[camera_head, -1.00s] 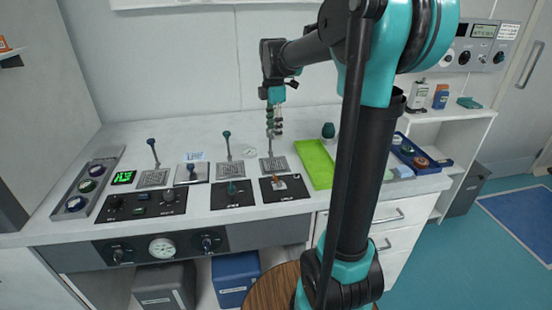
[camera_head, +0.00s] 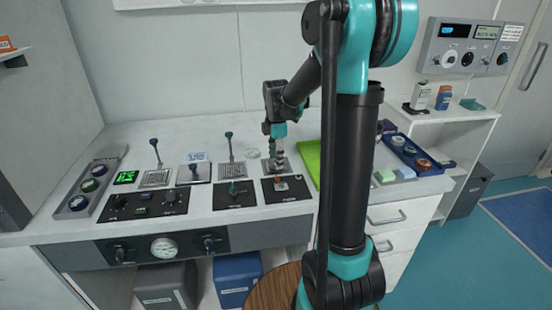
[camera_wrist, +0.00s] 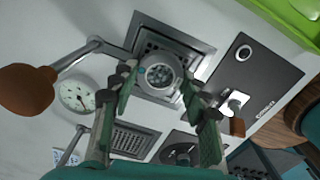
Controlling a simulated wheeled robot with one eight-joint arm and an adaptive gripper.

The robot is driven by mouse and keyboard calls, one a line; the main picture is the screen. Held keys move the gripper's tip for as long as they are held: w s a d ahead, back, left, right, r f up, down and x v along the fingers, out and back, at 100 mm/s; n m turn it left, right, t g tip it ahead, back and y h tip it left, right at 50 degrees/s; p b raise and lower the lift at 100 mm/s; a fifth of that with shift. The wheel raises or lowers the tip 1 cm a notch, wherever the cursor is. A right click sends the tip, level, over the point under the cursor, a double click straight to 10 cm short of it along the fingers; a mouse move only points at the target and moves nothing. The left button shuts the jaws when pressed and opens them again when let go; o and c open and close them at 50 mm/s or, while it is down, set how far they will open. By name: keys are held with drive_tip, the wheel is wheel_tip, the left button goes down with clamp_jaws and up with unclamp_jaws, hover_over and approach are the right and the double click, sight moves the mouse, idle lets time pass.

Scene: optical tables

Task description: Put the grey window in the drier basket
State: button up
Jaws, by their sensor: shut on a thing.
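The grey window (camera_wrist: 160,74), a small round disc with a grey rim, is between my gripper's fingertips in the wrist view. My gripper (camera_wrist: 159,84) is shut on it. Below it lies a square metal frame with a perforated bed (camera_wrist: 187,47), which looks like the drier basket. The window appears over the middle of this frame; I cannot tell whether it touches. In the head view my gripper (camera_head: 277,155) points down at the right-hand square grate (camera_head: 287,166), and the window is too small to make out.
A lever with a brown knob (camera_wrist: 28,88) stands left of the frame in the wrist view. A round dial (camera_wrist: 76,95) and a black panel (camera_wrist: 250,80) are close by. In the head view, a green mat (camera_head: 309,160) and blue tray (camera_head: 415,155) lie to the right.

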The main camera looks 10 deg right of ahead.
drive_tip(key=shift+f, duration=0.1)
drive_tip(key=o, duration=1.1)
drive_tip(key=shift+o, duration=0.2)
wheel_tip(320, 180, up, 12)
